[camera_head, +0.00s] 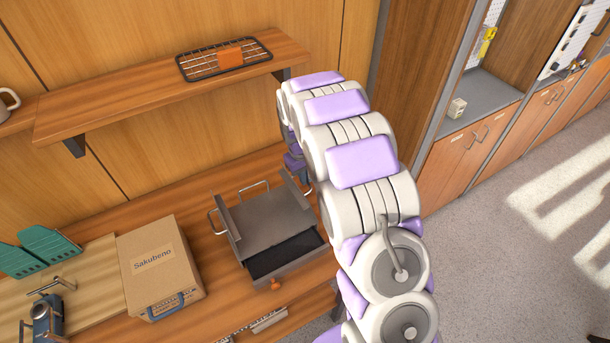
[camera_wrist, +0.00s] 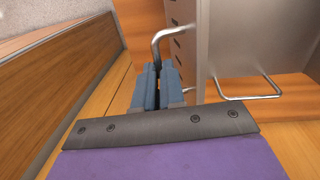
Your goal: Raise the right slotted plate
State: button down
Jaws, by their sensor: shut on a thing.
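The right slotted plate (camera_wrist: 187,42) is a grey metal plate with dark slots and a bent metal handle (camera_wrist: 166,34), close in front of the wrist camera. My gripper (camera_wrist: 157,72) has its blue-grey fingers shut on the lower end of that handle. In the head view the right plate (camera_head: 296,190) stands steeply tilted at the right side of the grey metal unit (camera_head: 268,222). The left plate (camera_head: 228,215), also with a handle, stands at the unit's left side. My arm hides most of the gripper in the head view.
A cardboard box (camera_head: 160,262) stands left of the unit on the wooden bench. Teal racks (camera_head: 45,248) are farther left. A shelf (camera_head: 120,105) with a wire basket (camera_head: 225,60) hangs above. Cabinets (camera_head: 450,155) and open floor lie right.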

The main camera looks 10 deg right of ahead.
jog(key=shift+w+d+f+y+p, duration=0.15)
jog(key=shift+w+d+y+p, duration=0.15)
jog(key=shift+d, duration=0.2)
jog(key=shift+w+d+f+y+p, duration=0.2)
jog(key=shift+d+p, duration=0.1)
jog(key=shift+d, duration=0.2)
jog(key=c, duration=1.2)
grip_release()
jog(key=shift+w+d, duration=0.1)
jog(key=shift+d, duration=0.4)
jog(key=shift+a, duration=0.15)
notch_tip(320, 180, up, 17)
jog(key=shift+r, duration=0.1)
